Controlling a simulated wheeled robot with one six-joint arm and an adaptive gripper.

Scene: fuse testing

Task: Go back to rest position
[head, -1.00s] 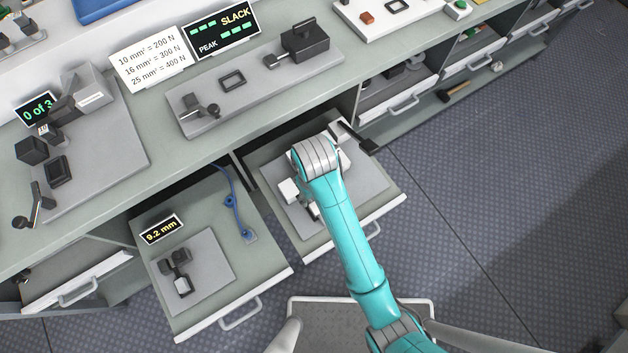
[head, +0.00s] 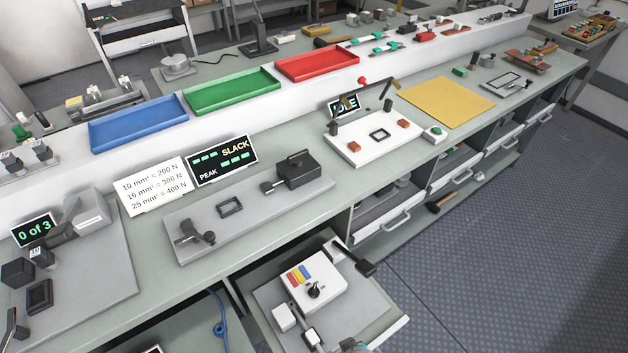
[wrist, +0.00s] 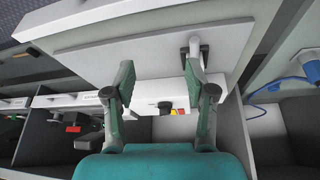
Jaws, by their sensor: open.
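My gripper (wrist: 160,78) shows in the wrist view with its two green fingers spread apart and nothing between them. It hangs over an open drawer with a grey plate (wrist: 120,42). Beyond the fingers is a white box with coloured marks and a black knob (wrist: 167,107). The same kind of box, with red, yellow and blue strips (head: 312,290), sits in the open drawer at the bottom of the head view.
The bench holds a grey test plate (head: 245,215), a white board (head: 372,148), a yellow mat (head: 447,102) and blue (head: 140,122), green (head: 232,92) and red (head: 318,64) trays. A blue cable (wrist: 285,80) lies right in the wrist view. Dark floor (head: 490,220) is clear at right.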

